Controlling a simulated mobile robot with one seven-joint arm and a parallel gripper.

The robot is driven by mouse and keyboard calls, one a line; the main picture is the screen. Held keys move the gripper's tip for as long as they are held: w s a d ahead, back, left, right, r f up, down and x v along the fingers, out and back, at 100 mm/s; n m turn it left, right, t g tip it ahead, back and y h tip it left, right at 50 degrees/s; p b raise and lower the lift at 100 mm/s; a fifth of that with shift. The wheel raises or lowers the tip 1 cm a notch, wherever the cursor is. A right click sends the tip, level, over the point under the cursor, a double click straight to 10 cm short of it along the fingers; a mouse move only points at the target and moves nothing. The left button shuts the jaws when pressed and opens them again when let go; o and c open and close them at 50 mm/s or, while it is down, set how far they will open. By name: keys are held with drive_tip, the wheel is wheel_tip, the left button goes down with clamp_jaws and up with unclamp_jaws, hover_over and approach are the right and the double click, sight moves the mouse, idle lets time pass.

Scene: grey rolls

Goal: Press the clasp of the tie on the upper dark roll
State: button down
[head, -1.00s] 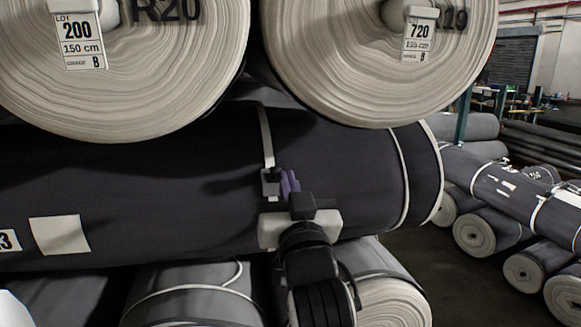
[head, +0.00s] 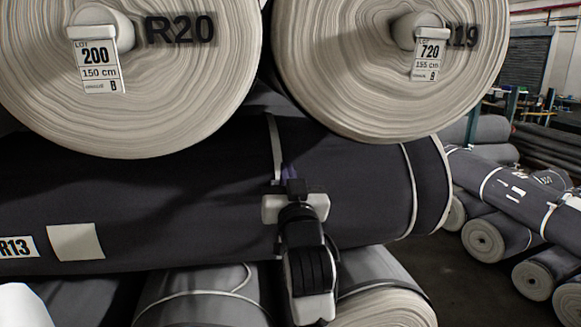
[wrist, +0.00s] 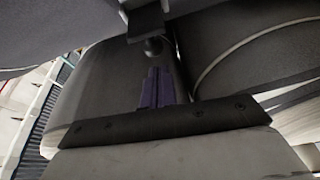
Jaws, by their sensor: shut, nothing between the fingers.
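The upper dark roll (head: 350,170) lies across the head view under two pale rolls. A light tie (head: 274,140) runs down its face and passes behind my gripper (head: 289,174). My gripper's purple fingers are together and empty, in front of the roll beside the tie's lower visible end. In the head view my gripper hides the clasp. In the wrist view the closed fingertips (wrist: 158,72) point at a dark block with a round knob (wrist: 153,46), which looks like the clasp. A small gap seems to show between them; I cannot tell the depth.
Pale rolls R20 (head: 150,100) and R19 (head: 375,90) overhang just above. Grey rolls (head: 205,290) lie below the dark roll. A second light band (head: 411,190) circles its right end. Open floor (head: 455,285) and more rolls are at the right.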

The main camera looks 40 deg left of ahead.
drive_tip(key=shift+f, duration=0.75)
drive_tip(key=shift+s+f+t+y+b, duration=0.1)
drive_tip(key=shift+f+t+y+b, duration=0.2)
drive_tip(key=shift+b, duration=0.55)
